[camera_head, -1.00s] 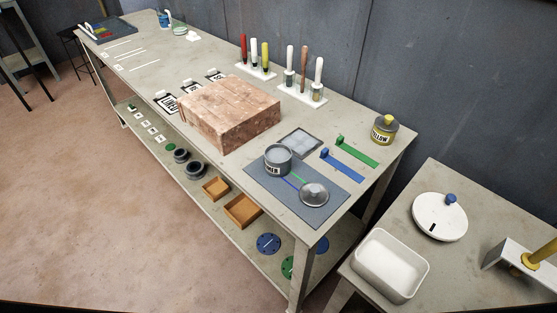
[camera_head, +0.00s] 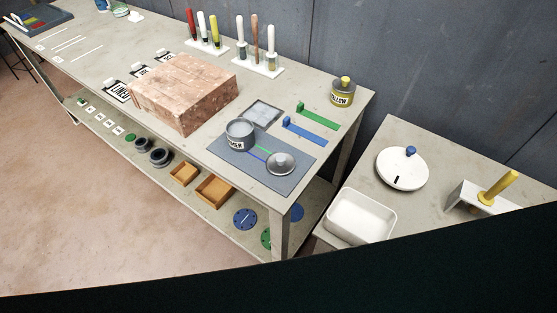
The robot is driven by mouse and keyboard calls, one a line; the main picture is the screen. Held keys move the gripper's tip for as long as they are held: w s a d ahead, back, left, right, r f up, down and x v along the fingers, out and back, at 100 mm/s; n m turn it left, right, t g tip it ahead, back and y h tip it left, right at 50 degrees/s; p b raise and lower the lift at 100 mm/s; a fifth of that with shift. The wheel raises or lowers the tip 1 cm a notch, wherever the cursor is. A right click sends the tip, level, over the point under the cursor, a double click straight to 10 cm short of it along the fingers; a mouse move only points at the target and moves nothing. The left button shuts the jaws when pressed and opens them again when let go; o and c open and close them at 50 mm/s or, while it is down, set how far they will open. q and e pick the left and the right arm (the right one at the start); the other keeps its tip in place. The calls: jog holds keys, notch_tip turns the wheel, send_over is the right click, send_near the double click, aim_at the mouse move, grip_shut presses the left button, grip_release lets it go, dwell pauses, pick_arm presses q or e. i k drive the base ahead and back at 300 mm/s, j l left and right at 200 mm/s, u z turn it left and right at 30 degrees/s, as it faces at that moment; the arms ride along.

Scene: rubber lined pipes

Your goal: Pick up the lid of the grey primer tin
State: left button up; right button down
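The grey primer tin (camera_head: 240,134) stands on a blue-grey mat (camera_head: 232,164) near the front right end of the long workbench. Its top looks open. A round grey metal lid with a small knob (camera_head: 281,162) lies on the same mat, to the right of the tin and apart from it. Neither of my grippers shows in the head view.
A large reddish block (camera_head: 183,92) stands left of the tin. A blue strip tool (camera_head: 304,131), a green strip tool (camera_head: 318,117) and a yellow tin (camera_head: 342,92) lie beyond the mat. A side table holds a white tub (camera_head: 360,216) and white disc (camera_head: 402,168). A dark shape covers the bottom right.

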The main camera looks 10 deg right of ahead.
aim_at(278, 164)
jog(key=k, duration=0.35)
jog(key=j+z, duration=0.1)
jog(key=j, duration=0.15)
jog(key=i+j+z, duration=0.2)
jog(key=j+z, duration=0.3)
jog(key=j, duration=0.7)
jog(key=j+z, duration=0.45)
jog(key=j, duration=0.8)
